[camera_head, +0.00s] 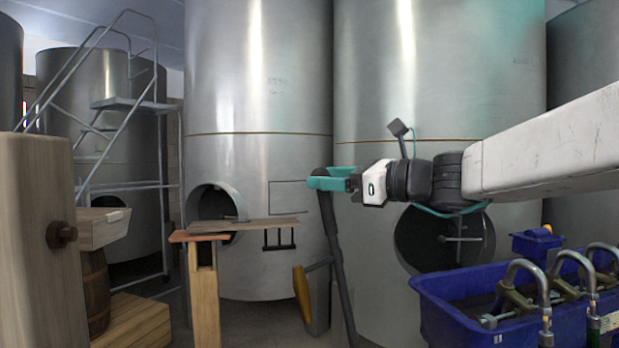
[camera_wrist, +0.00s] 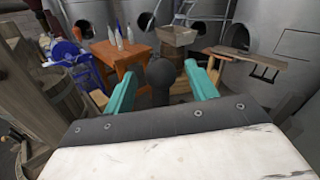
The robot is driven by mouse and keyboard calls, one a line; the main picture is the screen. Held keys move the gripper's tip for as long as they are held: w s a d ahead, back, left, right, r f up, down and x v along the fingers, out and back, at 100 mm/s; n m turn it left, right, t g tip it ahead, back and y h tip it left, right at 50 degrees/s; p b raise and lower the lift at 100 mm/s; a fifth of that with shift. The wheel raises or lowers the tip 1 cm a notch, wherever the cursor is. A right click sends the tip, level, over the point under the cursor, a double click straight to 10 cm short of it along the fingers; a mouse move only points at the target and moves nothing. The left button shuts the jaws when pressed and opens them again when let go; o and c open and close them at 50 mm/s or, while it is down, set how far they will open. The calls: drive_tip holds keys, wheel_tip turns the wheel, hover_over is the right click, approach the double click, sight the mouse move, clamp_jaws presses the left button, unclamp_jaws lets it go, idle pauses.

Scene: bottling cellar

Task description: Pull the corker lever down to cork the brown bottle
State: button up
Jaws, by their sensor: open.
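The corker lever (camera_head: 334,255) is a long dark bar that stands nearly upright, slightly tilted, in the middle of the head view. My gripper (camera_head: 318,179) has teal fingers and is at the lever's top end. In the wrist view, a dark round knob (camera_wrist: 160,73) lies between the two open fingers of my gripper (camera_wrist: 159,78), with a gap visible on both sides. I cannot tell whether either finger touches it. I cannot make out the brown bottle or the corker's body in either view.
A wooden post (camera_head: 35,240) is at the left. A small wooden stand (camera_head: 206,300) is left of the lever. Large steel tanks (camera_head: 258,80) fill the back. Bottles (camera_wrist: 118,36) stand on an orange table (camera_wrist: 135,55).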

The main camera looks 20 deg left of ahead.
drive_tip(key=shift+w+a, duration=0.2)
drive_tip(key=shift+a, duration=0.95)
drive_tip(key=shift+w+a, duration=0.2)
drive_tip(key=shift+a, duration=0.9)
drive_tip(key=c, duration=1.2)
drive_tip(key=shift+s, duration=0.1)
clamp_jaws()
